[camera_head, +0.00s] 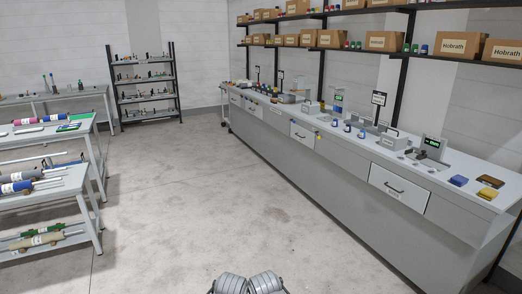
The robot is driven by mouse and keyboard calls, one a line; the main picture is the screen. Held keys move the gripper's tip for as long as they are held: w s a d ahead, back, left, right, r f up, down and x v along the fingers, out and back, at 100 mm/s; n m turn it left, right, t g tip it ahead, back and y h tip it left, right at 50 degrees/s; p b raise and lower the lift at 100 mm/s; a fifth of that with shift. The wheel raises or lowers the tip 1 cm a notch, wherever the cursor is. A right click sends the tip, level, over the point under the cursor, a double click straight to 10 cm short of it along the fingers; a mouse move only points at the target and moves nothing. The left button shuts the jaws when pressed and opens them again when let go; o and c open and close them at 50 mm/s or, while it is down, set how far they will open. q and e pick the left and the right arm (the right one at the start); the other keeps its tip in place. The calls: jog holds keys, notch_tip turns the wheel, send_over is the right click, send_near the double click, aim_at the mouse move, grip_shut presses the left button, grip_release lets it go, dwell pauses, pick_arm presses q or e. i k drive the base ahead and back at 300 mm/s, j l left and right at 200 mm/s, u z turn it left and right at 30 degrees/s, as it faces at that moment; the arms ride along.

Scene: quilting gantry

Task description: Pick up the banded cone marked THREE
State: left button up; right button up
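I cannot make out a cone marked THREE; no such marking is readable at this size. Several small blue pieces (347,127) stand on the long grey counter (330,150) at the right, too small to tell their shape or marking. Rolls with coloured and white bands lie on the stepped rack at the left, among them a dark blue and white one (16,187) and a tan one (38,240). Neither gripper is in view. Two grey rounded parts of mine show at the bottom edge.
The concrete floor (200,190) is clear between the left rack (90,205) and the counter. A dark shelf unit (147,83) stands at the back. Cardboard boxes (382,41) line wall shelves above the counter. Yellow (487,193) and blue (459,180) blocks lie near its right end.

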aim_at(347, 129)
jog(key=i+u, duration=0.1)
jog(key=i, duration=1.65)
jog(key=i+z, duration=0.1)
jog(key=i, duration=0.7)
jog(key=i+j, duration=0.15)
jog(key=i, duration=0.6)
jog(key=i+j+z, duration=0.1)
jog(key=i+z, duration=0.4)
jog(key=i+j+z, duration=0.15)
jog(key=z, duration=0.3)
jog(key=i+j+z, duration=0.75)
jog(key=j+z, duration=0.25)
jog(key=j, duration=0.15)
jog(key=i+j+z, duration=0.25)
jog(key=j, duration=0.15)
jog(key=k, duration=0.1)
